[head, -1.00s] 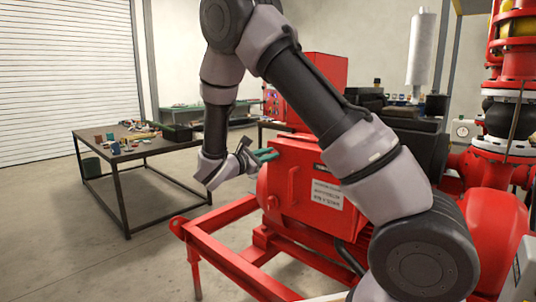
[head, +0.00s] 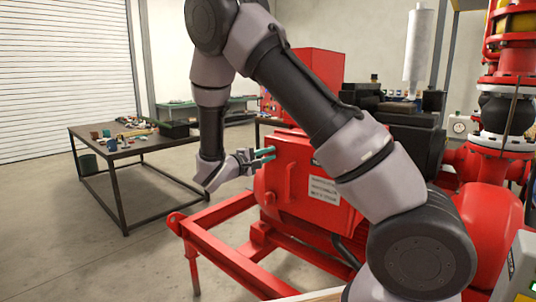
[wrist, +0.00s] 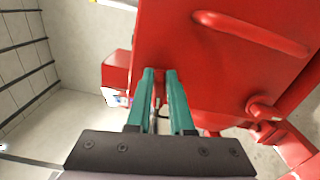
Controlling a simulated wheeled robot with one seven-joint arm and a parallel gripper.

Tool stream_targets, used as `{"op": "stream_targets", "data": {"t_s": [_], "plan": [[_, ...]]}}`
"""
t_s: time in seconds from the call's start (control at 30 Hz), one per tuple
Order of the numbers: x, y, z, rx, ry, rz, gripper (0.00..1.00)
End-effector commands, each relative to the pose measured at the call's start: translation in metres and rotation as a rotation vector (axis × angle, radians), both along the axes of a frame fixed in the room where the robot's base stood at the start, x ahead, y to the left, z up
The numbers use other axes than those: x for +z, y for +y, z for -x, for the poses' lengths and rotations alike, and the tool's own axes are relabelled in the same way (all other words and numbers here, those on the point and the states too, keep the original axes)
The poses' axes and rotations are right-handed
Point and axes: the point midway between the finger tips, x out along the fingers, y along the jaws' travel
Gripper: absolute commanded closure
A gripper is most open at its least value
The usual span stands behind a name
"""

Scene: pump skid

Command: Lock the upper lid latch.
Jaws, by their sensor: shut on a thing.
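The red box with its lid (head: 300,185) stands on the red skid frame, with a white label and a bar handle on its face. My gripper (head: 270,153) is at the box's upper left edge in the head view, its teal fingers pointing right. In the wrist view my gripper (wrist: 160,75) has its two fingers close together, with a narrow red piece (wrist: 160,88) between them beside the lid edge. I take this piece for the upper lid latch; the fingers hide most of it, and I cannot tell its angle.
The lid's bar handle (wrist: 252,32) and a red fitting (wrist: 265,108) lie right of the fingers in the wrist view. A workbench (head: 120,150) with several small items stands at the left. The floor between it and the skid frame (head: 215,255) is clear.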

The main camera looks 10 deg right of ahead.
Motion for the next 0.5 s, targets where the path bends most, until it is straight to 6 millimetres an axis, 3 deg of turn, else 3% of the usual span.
{"op": "stream_targets", "data": {"t_s": [0.5], "plan": [[-0.0035,-0.0004,-0.0001,0.0,-0.125,-0.091,1.0]]}}
